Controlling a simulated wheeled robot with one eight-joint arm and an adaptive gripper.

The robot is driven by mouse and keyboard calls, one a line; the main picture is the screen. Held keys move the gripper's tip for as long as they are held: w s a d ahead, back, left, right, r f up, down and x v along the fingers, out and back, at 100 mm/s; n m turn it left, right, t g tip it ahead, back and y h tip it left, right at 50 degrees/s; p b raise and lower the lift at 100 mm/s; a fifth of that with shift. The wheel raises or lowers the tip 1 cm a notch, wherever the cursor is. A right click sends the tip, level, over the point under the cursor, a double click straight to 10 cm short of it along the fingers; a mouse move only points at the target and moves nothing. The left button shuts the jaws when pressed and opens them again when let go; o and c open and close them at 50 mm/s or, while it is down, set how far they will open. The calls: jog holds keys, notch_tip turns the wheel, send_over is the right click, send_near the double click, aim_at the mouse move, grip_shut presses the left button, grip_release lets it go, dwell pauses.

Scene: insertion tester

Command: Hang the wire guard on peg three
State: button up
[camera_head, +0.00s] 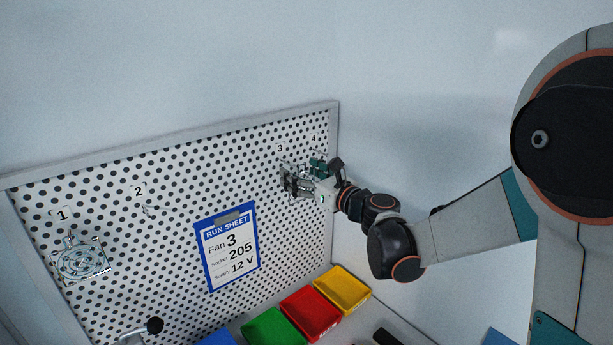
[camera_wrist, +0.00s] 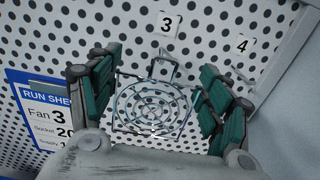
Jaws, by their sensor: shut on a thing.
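The wire guard (camera_wrist: 152,108) is a round metal grille of concentric rings on a square wire frame, with a narrow wire loop at its top. My gripper (camera_wrist: 155,92) has its green-padded fingers at both sides of the guard and holds it close to the pegboard. The loop lies just below the label 3 (camera_wrist: 168,24). Whether the loop is around peg three or only in front of it I cannot tell. In the head view my gripper (camera_head: 292,181) is at the board below label 3 (camera_head: 280,148), and it largely hides the guard.
A second wire guard (camera_head: 80,260) hangs below label 1. A bare hook (camera_head: 147,211) is below label 2. Label 4 (camera_wrist: 242,43) and the board's frame are close on the right. A run sheet (camera_head: 228,246) reads Fan 3. Coloured bins (camera_head: 310,312) stand below.

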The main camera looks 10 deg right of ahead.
aim_at(280, 165)
jog(key=shift+x, duration=2.5)
jog(key=shift+w+a+f+b, duration=0.3)
jog(key=shift+w+f+b, duration=0.2)
jog(key=shift+f, duration=0.15)
jog(key=o, duration=1)
